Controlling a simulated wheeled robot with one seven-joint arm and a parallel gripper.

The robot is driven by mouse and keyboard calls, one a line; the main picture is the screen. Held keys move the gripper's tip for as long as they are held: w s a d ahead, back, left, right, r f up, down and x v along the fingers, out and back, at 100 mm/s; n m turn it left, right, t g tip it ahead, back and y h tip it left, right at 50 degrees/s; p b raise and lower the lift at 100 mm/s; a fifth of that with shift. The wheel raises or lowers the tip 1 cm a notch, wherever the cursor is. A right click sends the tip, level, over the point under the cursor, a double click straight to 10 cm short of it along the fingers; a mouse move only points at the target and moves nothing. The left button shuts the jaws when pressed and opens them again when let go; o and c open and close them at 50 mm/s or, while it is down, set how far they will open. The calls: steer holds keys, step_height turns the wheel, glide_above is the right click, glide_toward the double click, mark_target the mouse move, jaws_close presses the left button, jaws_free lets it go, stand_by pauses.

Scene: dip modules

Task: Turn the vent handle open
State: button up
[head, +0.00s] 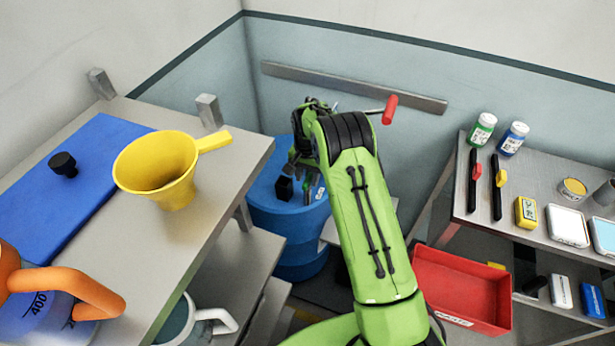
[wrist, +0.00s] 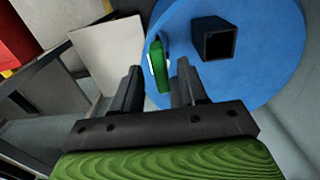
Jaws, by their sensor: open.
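In the wrist view a green handle (wrist: 160,66), which looks like the vent handle, stands on the round blue drum top (wrist: 268,70). My gripper (wrist: 157,76) is open, with one dark finger on each side of the handle's near end in the picture. I cannot tell whether either finger touches it. A black square tube (wrist: 215,42) stands on the drum top to the right of the handle. The black tube (head: 284,188) shows there beside my gripper.
A workbench with a yellow funnel (head: 158,172) stands left of the drum. A red-gripped rod (head: 390,108) shows beyond my arm, near the wall rail (head: 420,100).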

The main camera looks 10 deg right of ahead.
steer(key=shift+f, duration=0.35)
steer(key=shift+c, duration=0.4)
jaws_close()
